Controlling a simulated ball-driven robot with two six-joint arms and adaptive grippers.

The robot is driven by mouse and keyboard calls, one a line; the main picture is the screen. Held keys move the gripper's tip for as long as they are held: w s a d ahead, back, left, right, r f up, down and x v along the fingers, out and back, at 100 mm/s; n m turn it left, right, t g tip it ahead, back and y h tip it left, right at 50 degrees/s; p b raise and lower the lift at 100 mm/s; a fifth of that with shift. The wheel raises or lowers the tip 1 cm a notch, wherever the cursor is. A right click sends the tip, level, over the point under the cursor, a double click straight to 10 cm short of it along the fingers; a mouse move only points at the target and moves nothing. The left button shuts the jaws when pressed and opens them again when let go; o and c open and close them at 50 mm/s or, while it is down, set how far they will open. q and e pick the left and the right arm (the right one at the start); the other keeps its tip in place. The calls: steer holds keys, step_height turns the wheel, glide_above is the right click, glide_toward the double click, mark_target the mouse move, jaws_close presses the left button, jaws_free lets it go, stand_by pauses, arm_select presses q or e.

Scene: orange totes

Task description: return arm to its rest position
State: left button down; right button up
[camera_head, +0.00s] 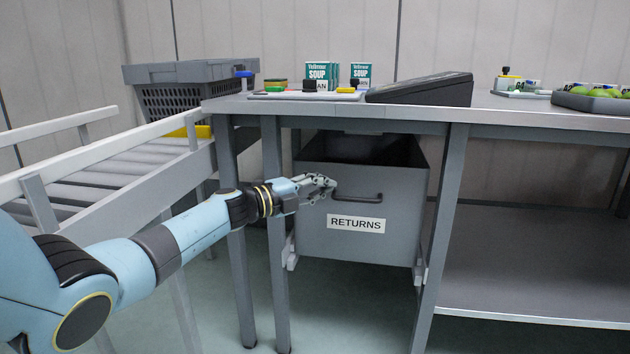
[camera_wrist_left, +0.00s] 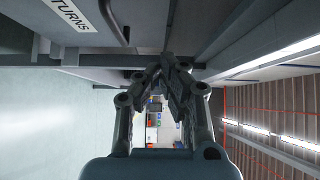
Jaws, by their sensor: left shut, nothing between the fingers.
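My left arm comes in from the left in the head view, and its gripper (camera_head: 326,184) is in front of the grey returns bin (camera_head: 322,243) under the table. The gripper is shut and empty, with its tips near the left end of the bin's dark handle (camera_head: 358,197). I cannot tell whether the tips touch the bin. In the left wrist view the gripper's fingers (camera_wrist_left: 168,65) meet at their tips, and the bin's label (camera_wrist_left: 73,13) shows upside down at the top left. My right gripper is not in view.
A grey table (camera_head: 520,112) stands over the bin, with legs close to my left arm. A roller conveyor (camera_head: 120,170) with white rails is at the left. A dark crate (camera_head: 185,95), soup boxes (camera_head: 320,73) and a black sloped panel (camera_head: 420,90) are above. A low shelf (camera_head: 540,270) is at the right.

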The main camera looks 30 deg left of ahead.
arm_select(q)
steer(key=s+d+f+n+g+y, duration=0.15)
steer(key=s+f+n, duration=0.25)
steer(key=s+f, duration=1.2)
steer(key=s+a+f+n+g+y, duration=0.1)
steer(key=s+f+n+g+y, duration=0.2)
steer(key=s+f, duration=0.45)
steer(key=s+a+f+n+g+y, duration=0.1)
steer(key=s+f+n+y, duration=0.25)
steer(key=s+n, duration=0.45)
steer(key=s+a+f+n+g+y, duration=0.1)
steer(key=s+f+n+g+y, duration=0.1)
steer(key=s+f, duration=0.65)
steer(key=s+d+n+g+p, duration=0.1)
steer(key=s+n+g+p, duration=0.2)
steer(key=s+p, duration=0.4)
steer(key=s+d+n+g+p, duration=0.1)
steer(key=s+n+g+p, duration=0.2)
steer(key=s, duration=2.1)
steer(key=g+p, duration=0.2)
steer(key=p, duration=0.3)
steer(key=shift+s+d, duration=0.25)
steer(key=shift+s, duration=0.15)
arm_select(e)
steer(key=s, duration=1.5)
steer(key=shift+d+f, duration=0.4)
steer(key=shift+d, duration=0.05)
